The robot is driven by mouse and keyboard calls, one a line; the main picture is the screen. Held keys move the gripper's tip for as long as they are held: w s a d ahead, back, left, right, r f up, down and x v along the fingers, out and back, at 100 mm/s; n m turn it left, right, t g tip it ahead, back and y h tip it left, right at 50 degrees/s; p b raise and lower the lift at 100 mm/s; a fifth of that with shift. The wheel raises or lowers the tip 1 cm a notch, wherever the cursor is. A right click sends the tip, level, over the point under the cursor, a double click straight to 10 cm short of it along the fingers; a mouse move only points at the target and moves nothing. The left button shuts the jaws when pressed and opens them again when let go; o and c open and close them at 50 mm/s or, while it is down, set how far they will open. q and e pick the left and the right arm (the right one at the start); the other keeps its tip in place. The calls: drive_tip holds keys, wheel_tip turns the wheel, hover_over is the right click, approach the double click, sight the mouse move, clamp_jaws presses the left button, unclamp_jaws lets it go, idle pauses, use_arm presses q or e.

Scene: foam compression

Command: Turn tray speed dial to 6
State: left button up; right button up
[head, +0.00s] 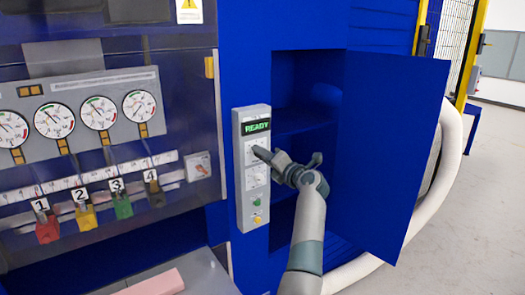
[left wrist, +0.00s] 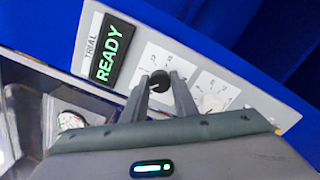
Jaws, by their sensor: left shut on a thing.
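A grey control panel (head: 243,200) on the blue machine carries two white dial plates, one above the other. The upper dial's black knob (left wrist: 160,77) sits between the fingertips of my left gripper (left wrist: 162,84). My left gripper (head: 263,156) is shut on this knob; the fingers lie one on each side of it. The lower dial (left wrist: 212,97) is free, and it also shows in the head view (head: 256,177). The dial labels and the knob's setting are too small or partly hidden to read. My right gripper is not in view.
A green READY display (head: 256,127) is above the dials; green (head: 257,203) and yellow (head: 257,219) buttons are below. An open blue door (head: 395,140) stands to the right of an empty-looking compartment. Gauges (head: 99,112) and numbered coloured levers (head: 84,215) are at left.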

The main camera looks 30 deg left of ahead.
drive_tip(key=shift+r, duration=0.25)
use_arm(q)
drive_tip(key=o, duration=1.1)
drive_tip(key=shift+c, duration=0.2)
drive_tip(key=shift+d, duration=0.1)
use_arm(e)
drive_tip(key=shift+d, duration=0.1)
